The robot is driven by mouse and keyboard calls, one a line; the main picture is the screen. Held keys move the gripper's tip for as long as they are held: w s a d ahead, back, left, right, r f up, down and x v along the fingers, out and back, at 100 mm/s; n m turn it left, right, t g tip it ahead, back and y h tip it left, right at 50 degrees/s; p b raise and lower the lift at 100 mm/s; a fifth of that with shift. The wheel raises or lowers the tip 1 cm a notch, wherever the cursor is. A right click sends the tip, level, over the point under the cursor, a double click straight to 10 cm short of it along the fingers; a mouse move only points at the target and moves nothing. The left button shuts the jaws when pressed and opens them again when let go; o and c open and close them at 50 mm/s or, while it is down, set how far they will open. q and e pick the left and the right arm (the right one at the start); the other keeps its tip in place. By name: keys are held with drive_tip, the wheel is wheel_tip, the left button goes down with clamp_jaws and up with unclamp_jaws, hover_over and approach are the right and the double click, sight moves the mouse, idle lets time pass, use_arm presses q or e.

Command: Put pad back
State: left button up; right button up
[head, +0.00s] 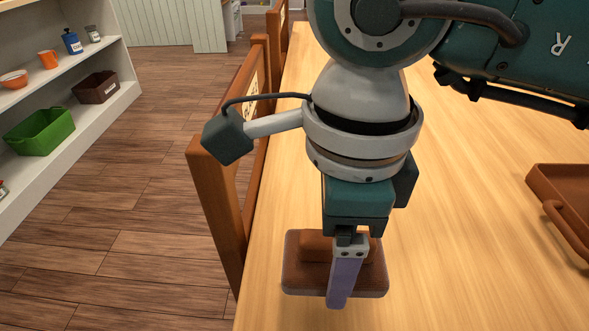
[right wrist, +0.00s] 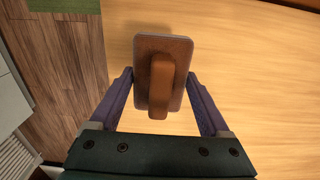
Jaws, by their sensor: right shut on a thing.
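The pad (head: 300,284) is a reddish-brown rounded block with a raised brown grip on top, at the bottom middle of the head view. It also shows in the right wrist view (right wrist: 145,52), with its grip bar lengthwise. My right gripper (head: 343,290) reaches down over it from above, shut on the pad. In the right wrist view its two purple fingers (right wrist: 160,82) press on the pad's two long sides. Whether the pad touches the table is hard to tell. My left gripper is not in view.
The pale wooden table (head: 470,240) is bare around the pad. A brown tray with a handle (head: 560,185) lies at the right edge. A wooden railing (head: 215,190) runs along the table's left side. Shelves hold a green bin (head: 40,132) and small items.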

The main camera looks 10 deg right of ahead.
drive_tip(key=shift+f+b, duration=0.45)
drive_tip(key=shift+f, duration=1.85)
drive_tip(key=shift+f, duration=0.1)
drive_tip(key=shift+f, duration=0.15)
drive_tip(key=o, duration=1)
